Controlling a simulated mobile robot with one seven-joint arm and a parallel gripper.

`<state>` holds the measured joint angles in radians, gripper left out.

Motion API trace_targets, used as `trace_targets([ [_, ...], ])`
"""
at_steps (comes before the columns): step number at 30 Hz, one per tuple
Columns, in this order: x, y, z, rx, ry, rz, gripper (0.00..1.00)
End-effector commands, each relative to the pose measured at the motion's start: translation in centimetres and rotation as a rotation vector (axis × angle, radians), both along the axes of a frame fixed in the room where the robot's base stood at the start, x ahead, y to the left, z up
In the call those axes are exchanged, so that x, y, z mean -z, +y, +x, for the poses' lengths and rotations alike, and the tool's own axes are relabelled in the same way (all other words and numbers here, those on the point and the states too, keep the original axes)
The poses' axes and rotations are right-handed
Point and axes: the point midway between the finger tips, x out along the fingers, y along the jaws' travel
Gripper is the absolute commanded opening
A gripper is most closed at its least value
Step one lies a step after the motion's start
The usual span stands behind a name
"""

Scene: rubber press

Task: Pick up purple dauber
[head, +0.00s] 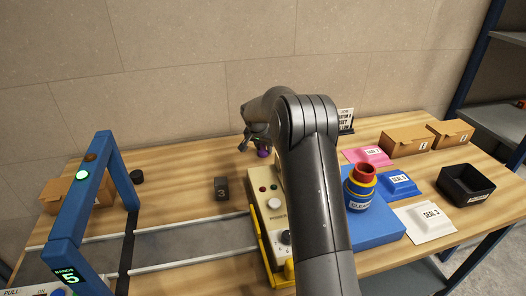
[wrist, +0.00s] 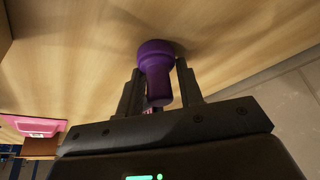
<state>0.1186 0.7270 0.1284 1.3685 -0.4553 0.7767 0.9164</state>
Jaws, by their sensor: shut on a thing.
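The purple dauber (wrist: 156,68) is between the two fingers of my gripper (wrist: 158,88) in the wrist view. My gripper is shut on it. The dauber's wide round end points away from the gripper, close to the wooden surface. In the head view a small bit of the purple dauber (head: 263,153) shows under my gripper (head: 254,146), near the back of the table. My arm hides much of the area to the right of it. I cannot tell whether the dauber touches the table.
A dark block marked 3 (head: 221,189) and a control box with buttons (head: 272,213) stand in front of my gripper. A blue frame (head: 66,225) spans the track at left. A blue-yellow container (head: 360,190), seal pads, boxes and a black tray (head: 467,186) stand at right.

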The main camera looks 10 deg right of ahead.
Motion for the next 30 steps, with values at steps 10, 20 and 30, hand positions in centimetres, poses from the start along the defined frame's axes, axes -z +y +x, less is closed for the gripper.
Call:
trace_targets([
  [10,0.0,0.0,0.0,0.0,0.0,0.0,0.11],
  [20,-1.7,0.0,0.1,-0.001,-0.003,-0.001,0.11],
  [30,-6.8,-3.5,-2.5,0.004,-0.003,-0.001,0.11],
])
